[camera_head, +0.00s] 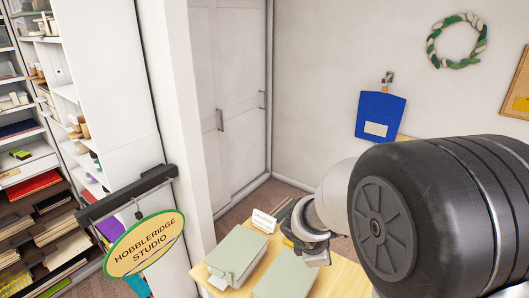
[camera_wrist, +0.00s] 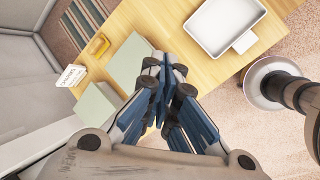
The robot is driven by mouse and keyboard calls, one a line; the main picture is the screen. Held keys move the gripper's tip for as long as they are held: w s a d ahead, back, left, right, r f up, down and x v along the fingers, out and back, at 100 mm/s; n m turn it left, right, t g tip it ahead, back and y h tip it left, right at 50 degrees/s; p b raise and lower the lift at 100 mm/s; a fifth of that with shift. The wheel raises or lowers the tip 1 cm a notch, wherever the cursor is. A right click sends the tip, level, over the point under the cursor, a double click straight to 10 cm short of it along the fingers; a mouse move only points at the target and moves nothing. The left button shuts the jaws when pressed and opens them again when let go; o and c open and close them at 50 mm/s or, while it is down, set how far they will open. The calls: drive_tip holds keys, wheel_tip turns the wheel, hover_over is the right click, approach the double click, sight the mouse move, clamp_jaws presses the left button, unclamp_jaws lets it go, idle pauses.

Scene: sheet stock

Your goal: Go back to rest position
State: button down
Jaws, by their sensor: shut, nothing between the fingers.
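My gripper (camera_wrist: 165,80) shows in the wrist view with its blue-grey fingers together and nothing between them. It is above the wooden table (camera_wrist: 185,65). In the head view, part of my gripper (camera_head: 288,222) shows beyond the end of my arm, near the small white sign (camera_head: 263,221); the fingertips are hard to make out there.
Two grey-green boxes (camera_head: 236,256) (camera_head: 285,268) stand on the table. In the wrist view a white tray (camera_wrist: 225,22) and a small yellow item (camera_wrist: 98,45) lie on it. A hanging oval sign (camera_head: 146,243) and full shelves (camera_head: 40,190) are at left.

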drive_tip(key=s+f+m+y+b, duration=0.1)
drive_tip(key=s+m+b, duration=0.7)
drive_tip(key=s, duration=0.5)
drive_tip(key=s+f+m+y+b, duration=0.2)
drive_tip(key=s+m+b, duration=0.6)
drive_tip(key=s, duration=0.4)
drive_tip(key=shift+s+a+f+m+t+y+b, duration=0.15)
drive_tip(key=shift+s+a+m+t+y+b, duration=0.25)
drive_tip(key=shift+m, duration=0.2)
